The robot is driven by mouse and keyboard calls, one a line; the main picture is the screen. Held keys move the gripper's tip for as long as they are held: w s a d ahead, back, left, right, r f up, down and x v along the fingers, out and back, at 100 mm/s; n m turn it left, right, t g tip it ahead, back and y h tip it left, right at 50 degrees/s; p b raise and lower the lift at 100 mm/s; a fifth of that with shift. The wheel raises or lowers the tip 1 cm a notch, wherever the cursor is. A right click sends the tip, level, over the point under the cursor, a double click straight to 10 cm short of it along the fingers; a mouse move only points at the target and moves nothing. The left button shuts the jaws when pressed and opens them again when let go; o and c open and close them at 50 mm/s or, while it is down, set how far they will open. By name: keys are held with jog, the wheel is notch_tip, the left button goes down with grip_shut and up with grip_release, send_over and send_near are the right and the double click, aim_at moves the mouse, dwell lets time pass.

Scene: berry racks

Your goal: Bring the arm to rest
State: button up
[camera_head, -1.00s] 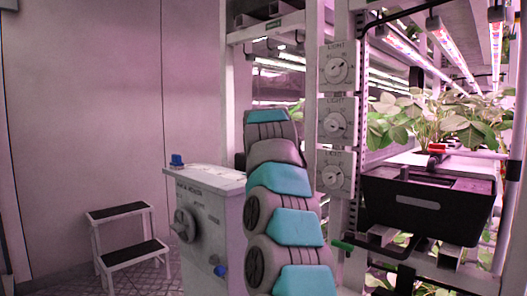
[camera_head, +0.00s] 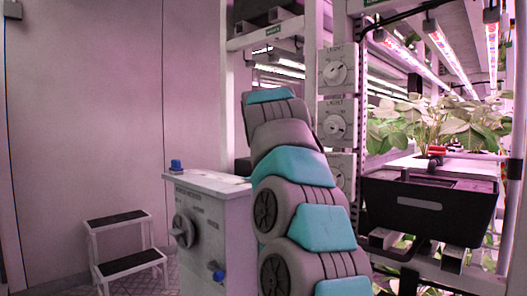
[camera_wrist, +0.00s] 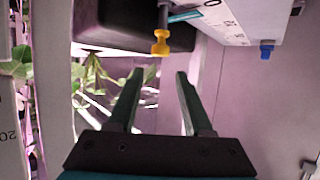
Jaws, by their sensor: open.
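My gripper (camera_wrist: 160,78) shows in the wrist view with its two dark fingers apart and nothing between them. In the head view my arm rises through the middle, in front of the rack post, and its gripper end is hidden behind the links. In the wrist view a yellow knob (camera_wrist: 161,42) hangs beyond the fingertips, apart from them.
A grey control box (camera_head: 210,195) with a dial and blue knobs stands left of my arm. A two-step stool (camera_head: 122,218) is farther left. Dial panels (camera_head: 338,67) line the rack post. A black crate (camera_head: 432,205) sits at right below leafy plants (camera_head: 440,120).

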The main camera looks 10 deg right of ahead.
jog(key=s+a+f+n+g+y, duration=0.2)
jog(key=s+f+g, duration=0.2)
jog(key=s+f, duration=0.6)
jog(key=s+d+f+g, duration=0.1)
jog(key=s+f+g, duration=0.2)
jog(key=s+f, duration=0.9)
jog(key=s+d+f+g, duration=0.1)
jog(key=s+f+g, duration=0.3)
jog(key=s+f, duration=0.8)
jog(key=s+d+f+g, duration=0.1)
jog(key=s+f+g, duration=0.3)
jog(key=s+f, duration=0.8)
jog(key=s, duration=0.9)
jog(key=shift+s+f, duration=0.25)
jog(key=shift+f, duration=0.1)
